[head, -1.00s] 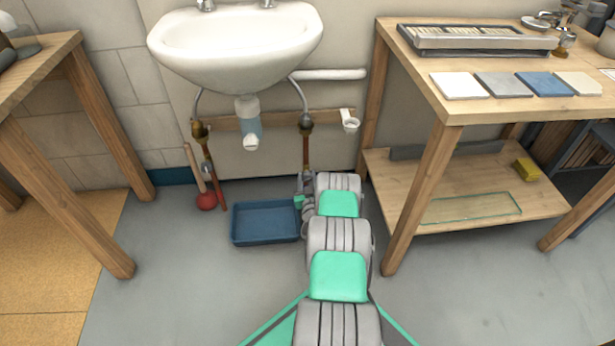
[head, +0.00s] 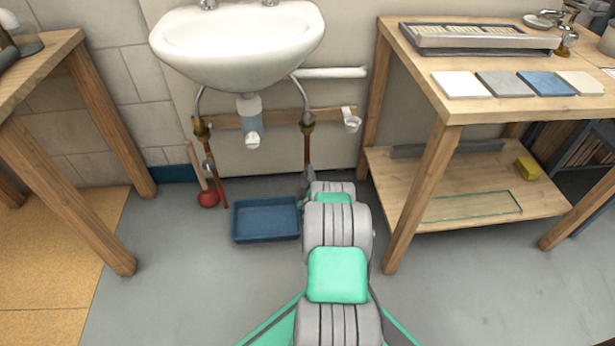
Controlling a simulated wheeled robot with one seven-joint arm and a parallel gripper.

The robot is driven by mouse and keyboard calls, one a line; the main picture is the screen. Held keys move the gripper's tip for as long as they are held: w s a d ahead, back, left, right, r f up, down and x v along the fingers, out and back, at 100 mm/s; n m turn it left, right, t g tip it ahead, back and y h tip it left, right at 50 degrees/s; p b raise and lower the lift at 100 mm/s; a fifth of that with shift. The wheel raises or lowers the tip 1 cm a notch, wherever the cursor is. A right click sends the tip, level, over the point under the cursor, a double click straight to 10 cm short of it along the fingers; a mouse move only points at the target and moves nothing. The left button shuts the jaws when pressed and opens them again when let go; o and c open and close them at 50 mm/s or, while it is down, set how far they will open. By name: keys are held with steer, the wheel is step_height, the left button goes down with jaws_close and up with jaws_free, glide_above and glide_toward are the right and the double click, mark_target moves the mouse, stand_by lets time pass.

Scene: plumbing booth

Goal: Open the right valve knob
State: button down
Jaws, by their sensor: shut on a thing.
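The right copper pipe (head: 307,150) comes down below the sink, under a brass fitting (head: 307,127). My gripper (head: 307,177) is at the lower part of this pipe, small and partly hidden by my arm. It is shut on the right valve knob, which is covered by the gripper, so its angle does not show. The left valve knob (head: 208,166) sits on the left pipe, apart from my gripper.
The white sink (head: 238,45) hangs above. A blue tray (head: 265,220) lies on the floor left of my arm, and a red plunger (head: 208,199) stands by the left pipe. A wooden workbench (head: 440,150) stands close on the right.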

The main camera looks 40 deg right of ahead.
steer(key=shift+s+f+n, duration=0.1)
steer(key=shift+f+n, duration=0.05)
steer(key=shift+n, duration=0.95)
steer(key=c, duration=1.2)
jaws_free()
steer(key=shift+c, duration=0.2)
steer(key=o, duration=0.3)
steer(key=shift+o, duration=0.2)
